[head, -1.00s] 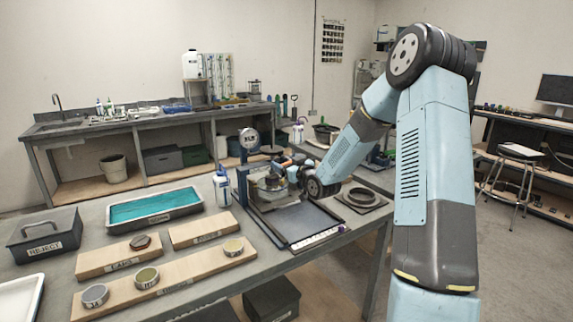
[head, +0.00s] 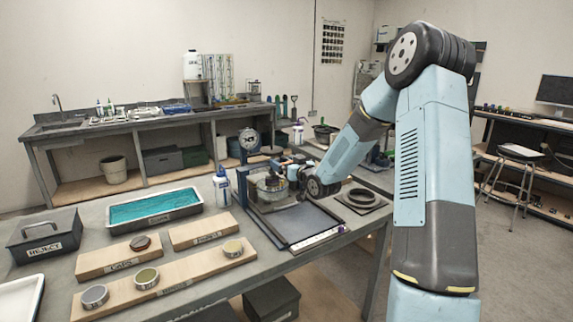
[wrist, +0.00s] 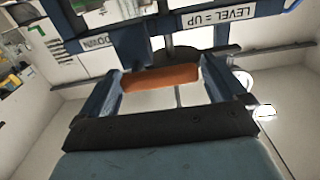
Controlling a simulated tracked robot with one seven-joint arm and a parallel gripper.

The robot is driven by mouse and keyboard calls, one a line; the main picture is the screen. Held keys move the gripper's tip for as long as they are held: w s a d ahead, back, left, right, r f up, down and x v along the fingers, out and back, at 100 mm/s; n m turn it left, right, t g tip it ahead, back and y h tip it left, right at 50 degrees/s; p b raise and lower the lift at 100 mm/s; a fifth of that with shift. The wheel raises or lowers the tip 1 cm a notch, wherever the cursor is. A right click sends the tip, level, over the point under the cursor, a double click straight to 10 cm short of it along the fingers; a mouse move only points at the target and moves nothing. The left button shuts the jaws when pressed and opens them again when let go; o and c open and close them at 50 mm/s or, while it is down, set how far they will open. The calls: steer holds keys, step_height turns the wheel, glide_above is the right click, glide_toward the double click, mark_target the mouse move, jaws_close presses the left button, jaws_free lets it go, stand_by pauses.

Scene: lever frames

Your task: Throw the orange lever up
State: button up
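The orange lever (wrist: 160,78) shows in the wrist view as a short orange bar lying crosswise between the two dark blue fingers of my gripper (wrist: 160,80). The fingers stand wide apart, one near each end of the bar. I cannot tell whether they touch it. A dark stem is behind the bar. A blue frame with a "LEVEL = UP" label (wrist: 209,36) is beyond it. In the head view my gripper (head: 295,172) is at the lever fixture (head: 266,187) on the bench, and the orange bar cannot be made out there.
A dark tray (head: 303,226) lies in front of the fixture, with a black ring (head: 362,200) at its right. A white bottle (head: 222,188) and a teal-filled tray (head: 153,209) stand left. Wooden boards with small tins (head: 147,278) lie at the front left.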

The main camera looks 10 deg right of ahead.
steer(key=v, duration=1.3)
steer(key=shift+s, duration=0.35)
